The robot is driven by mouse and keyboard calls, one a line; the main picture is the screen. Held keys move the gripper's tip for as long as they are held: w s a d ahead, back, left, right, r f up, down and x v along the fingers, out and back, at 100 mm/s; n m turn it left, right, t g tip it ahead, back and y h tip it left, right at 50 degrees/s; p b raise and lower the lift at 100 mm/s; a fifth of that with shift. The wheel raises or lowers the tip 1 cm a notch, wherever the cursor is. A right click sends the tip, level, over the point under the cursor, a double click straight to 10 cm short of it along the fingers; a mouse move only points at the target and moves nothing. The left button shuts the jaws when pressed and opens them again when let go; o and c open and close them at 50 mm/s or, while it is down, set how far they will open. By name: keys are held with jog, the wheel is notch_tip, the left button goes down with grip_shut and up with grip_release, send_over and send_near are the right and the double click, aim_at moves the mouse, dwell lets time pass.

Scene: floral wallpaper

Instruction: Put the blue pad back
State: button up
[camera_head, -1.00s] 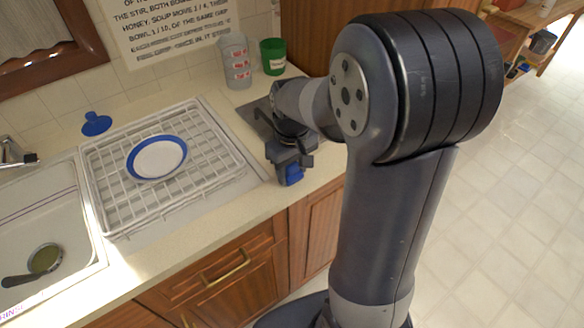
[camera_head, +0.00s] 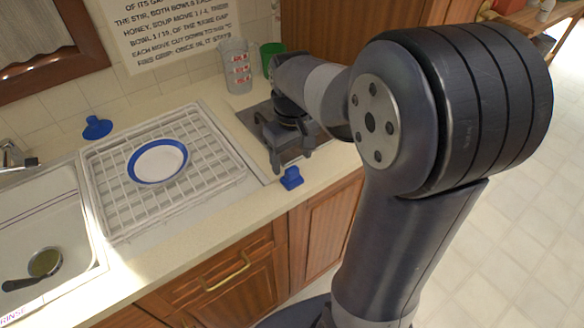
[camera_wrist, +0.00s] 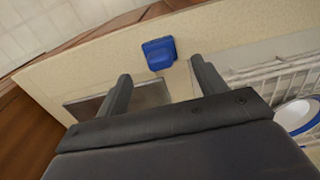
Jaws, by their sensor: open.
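The blue pad (camera_head: 291,178), a small block with a raised upper part, rests on the counter near its front edge, right of the dish rack. It also shows in the wrist view (camera_wrist: 159,54), beyond the fingertips and between their lines. My gripper (camera_head: 291,153) is open and empty, just behind the pad on the wall side and apart from it. Both fingers (camera_wrist: 161,72) show spread in the wrist view, with clear counter between them and the pad.
A white wire rack (camera_head: 216,181) holds a blue-rimmed plate (camera_head: 158,161). Another blue object (camera_head: 97,127) lies behind the rack. A dark metal plate (camera_head: 250,117) is set beneath my gripper. Clear cups (camera_head: 237,68) and a green cup (camera_head: 268,52) stand by the wall. The sink holds a pan (camera_head: 45,262).

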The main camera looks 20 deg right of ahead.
aim_at(292, 169)
notch_tip(292, 169, up, 6)
dwell(1.5)
